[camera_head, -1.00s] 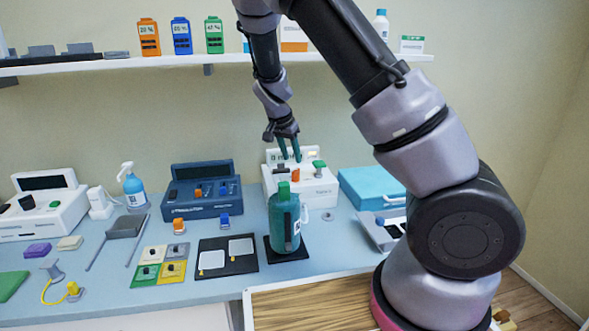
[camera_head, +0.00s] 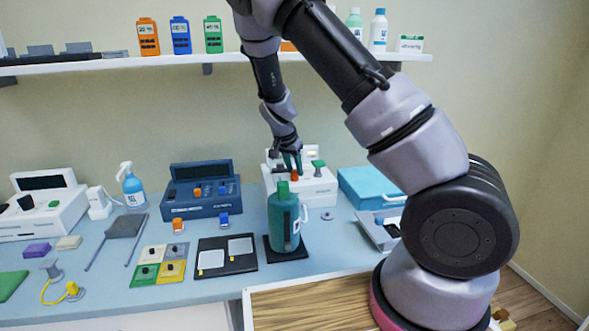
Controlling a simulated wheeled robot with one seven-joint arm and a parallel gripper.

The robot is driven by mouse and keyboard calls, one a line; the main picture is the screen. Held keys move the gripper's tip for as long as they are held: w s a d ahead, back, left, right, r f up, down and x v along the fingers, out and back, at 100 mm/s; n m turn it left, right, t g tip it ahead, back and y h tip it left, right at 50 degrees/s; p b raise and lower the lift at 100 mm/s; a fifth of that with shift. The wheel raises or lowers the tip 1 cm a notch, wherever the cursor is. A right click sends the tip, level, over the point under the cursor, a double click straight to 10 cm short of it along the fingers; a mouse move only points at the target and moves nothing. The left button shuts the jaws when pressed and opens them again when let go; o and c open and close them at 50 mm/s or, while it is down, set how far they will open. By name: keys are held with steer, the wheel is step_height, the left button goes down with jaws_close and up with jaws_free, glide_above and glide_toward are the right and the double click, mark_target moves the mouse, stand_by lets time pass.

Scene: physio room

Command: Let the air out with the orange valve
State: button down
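A white device (camera_head: 318,194) stands at the back of the bench, behind the green bottle. A small orange valve (camera_head: 295,175) sticks up from its top, with a green knob (camera_head: 318,165) to its right. The fingers partly cover the valve and the device's display.
A green bottle (camera_head: 284,222) on a black mat stands in front of the device. A blue device (camera_head: 201,205) with orange and blue knobs is to the left. A light-blue case (camera_head: 368,187) is to the right. A shelf (camera_head: 110,66) runs above.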

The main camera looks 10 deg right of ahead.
steer(key=shift+n, duration=0.3)
steer(key=n, duration=0.2)
steer(key=n+t+y, duration=0.1)
steer(key=n, duration=0.1)
steer(key=shift+d+y, duration=0.15)
steer(key=shift+y, duration=0.15)
steer(key=shift+n+y, duration=0.7)
steer(key=shift+n, duration=1.2)
steer(key=c, duration=0.9)
jaws_free()
steer(key=shift+r, duration=0.1)
steer(key=v, duration=1)
steer(key=shift+s+r, duration=0.25)
steer(key=shift+s, duration=0.05)
